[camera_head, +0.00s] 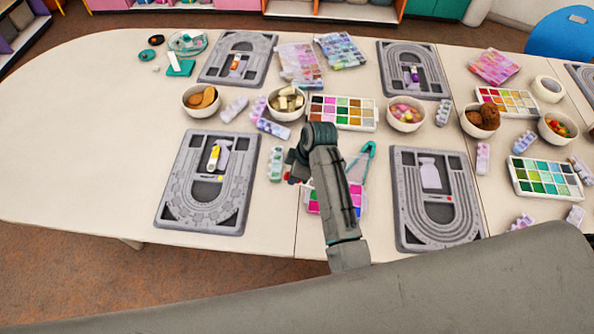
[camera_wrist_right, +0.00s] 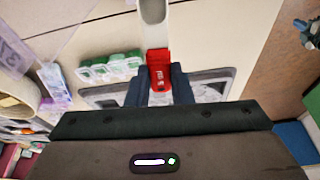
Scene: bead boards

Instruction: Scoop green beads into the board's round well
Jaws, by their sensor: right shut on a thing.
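My right gripper (camera_wrist_right: 158,88) is shut on the red handle (camera_wrist_right: 158,62) of a scoop. The scoop's pale shaft and bowl (camera_wrist_right: 153,12) reach up to the top edge of the right wrist view. A pale container strip with green beads (camera_wrist_right: 110,66) lies left of the scoop there; it appears beside the gripper in the head view (camera_head: 276,163). In the head view my right gripper (camera_head: 293,170) is largely hidden by its own arm, with a bit of red showing. The grey bead board (camera_head: 172,205) lies left of it; its round well cannot be made out clearly. My left gripper is out of view.
Another grey board (camera_head: 408,235) lies right of my arm. A bead palette (camera_head: 372,116), white bowls (camera_head: 200,112) and teal tweezers (camera_head: 368,155) are close around. More boards and bead trays stand farther back. The table's left end is clear.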

